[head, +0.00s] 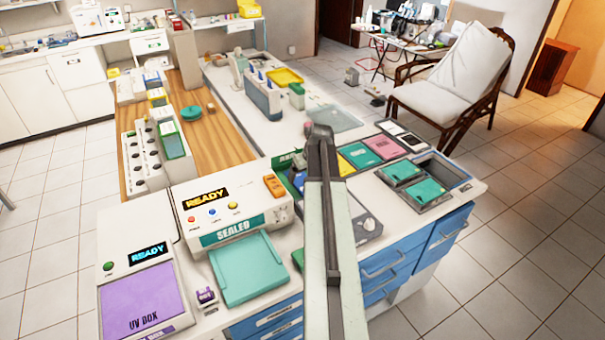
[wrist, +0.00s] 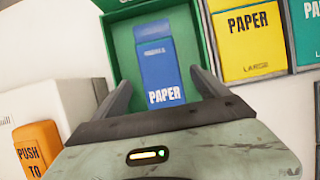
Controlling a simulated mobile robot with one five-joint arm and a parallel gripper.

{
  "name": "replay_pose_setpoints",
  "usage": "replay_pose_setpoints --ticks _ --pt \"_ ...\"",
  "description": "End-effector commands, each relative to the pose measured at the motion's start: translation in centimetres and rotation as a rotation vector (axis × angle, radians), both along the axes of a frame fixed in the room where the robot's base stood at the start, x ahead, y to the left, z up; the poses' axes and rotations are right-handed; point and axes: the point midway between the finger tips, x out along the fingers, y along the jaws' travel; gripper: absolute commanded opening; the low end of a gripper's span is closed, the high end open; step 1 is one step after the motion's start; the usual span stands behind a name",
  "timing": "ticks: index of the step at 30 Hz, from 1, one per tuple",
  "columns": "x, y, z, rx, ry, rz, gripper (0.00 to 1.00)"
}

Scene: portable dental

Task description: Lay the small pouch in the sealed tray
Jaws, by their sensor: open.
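The small pouch is likely the blue packet marked PAPER (wrist: 160,72), which lies in a green tray (wrist: 113,32) in the wrist view. My gripper (wrist: 162,88) is open, with its two fingers apart on either side of the pouch's lower part; contact cannot be told. In the head view my arm hides the gripper and part of the green tray. The likely sealed tray is the flat teal tray (head: 248,268) in front of the white machine labelled SEALED (head: 230,212); it looks empty.
An orange PUSH TO block (wrist: 38,146) is left of my gripper. A yellow PAPER bin (wrist: 250,40) is to the right. Teal packs (head: 425,190) lie in the right bin.

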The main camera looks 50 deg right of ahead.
Motion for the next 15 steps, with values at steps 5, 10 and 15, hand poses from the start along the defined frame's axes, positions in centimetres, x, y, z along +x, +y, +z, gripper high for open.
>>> replay_pose_setpoints --ticks 5,10,15 --pt "-1.7 0.6 5.2 0.0 0.0 -0.001 0.85" --pt "-2.8 1.0 8.0 0.0 0.0 0.0 0.85" --pt "-3.2 1.1 8.3 0.0 0.0 0.001 0.85"
